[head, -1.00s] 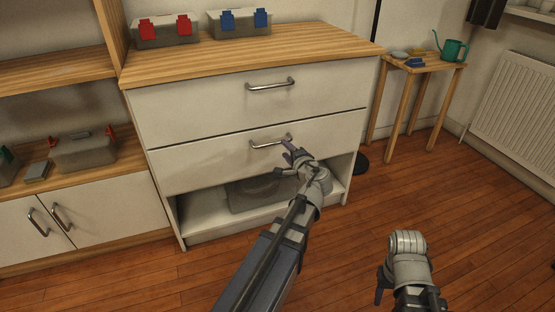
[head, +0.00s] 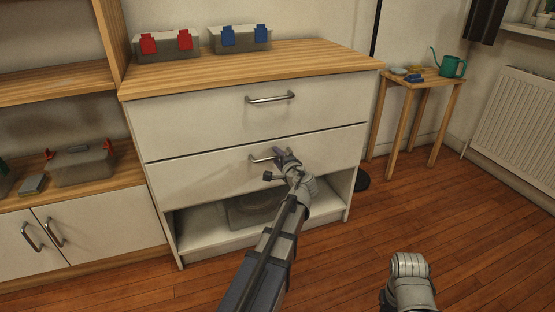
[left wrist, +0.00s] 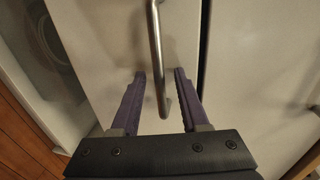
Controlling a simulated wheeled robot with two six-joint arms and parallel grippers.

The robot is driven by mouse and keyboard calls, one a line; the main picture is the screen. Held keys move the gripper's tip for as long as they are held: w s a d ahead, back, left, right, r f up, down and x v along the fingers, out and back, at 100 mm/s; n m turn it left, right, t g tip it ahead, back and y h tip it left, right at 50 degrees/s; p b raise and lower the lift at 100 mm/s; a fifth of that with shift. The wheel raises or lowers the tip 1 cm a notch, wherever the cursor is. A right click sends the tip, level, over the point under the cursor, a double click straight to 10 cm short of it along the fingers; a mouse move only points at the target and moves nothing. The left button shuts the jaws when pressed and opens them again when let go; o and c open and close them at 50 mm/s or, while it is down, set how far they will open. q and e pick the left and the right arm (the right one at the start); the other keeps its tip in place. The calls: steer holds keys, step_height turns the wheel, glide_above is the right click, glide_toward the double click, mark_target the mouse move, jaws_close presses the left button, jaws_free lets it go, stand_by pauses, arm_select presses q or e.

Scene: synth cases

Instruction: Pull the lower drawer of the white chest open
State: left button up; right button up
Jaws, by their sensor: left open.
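The white chest (head: 165,214) stands in the middle of the head view, with two drawers above an open bottom compartment. The lower drawer (head: 205,170) looks shut, its front in line with the upper drawer (head: 190,113). Its metal bar handle (head: 260,159) is partly hidden by my left gripper (head: 280,159). In the left wrist view the handle (left wrist: 157,45) runs between the two purple fingers of my left gripper (left wrist: 160,75), which are open with a gap on each side. My right gripper (head: 386,298) is low at the right, mostly hidden and cut by the frame edge.
Bins with red clips (head: 165,46) and blue clips (head: 239,39) stand on the chest top. A grey bin (head: 250,208) sits in the bottom compartment. A small table (head: 425,85) with a green watering can (head: 453,66) stands right. Wooden floor (head: 350,240) in front is clear.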

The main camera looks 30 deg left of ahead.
arm_select(q)
steer(key=shift+a, duration=0.1)
steer(key=shift+c, duration=0.3)
jaws_close()
stand_by(1.1)
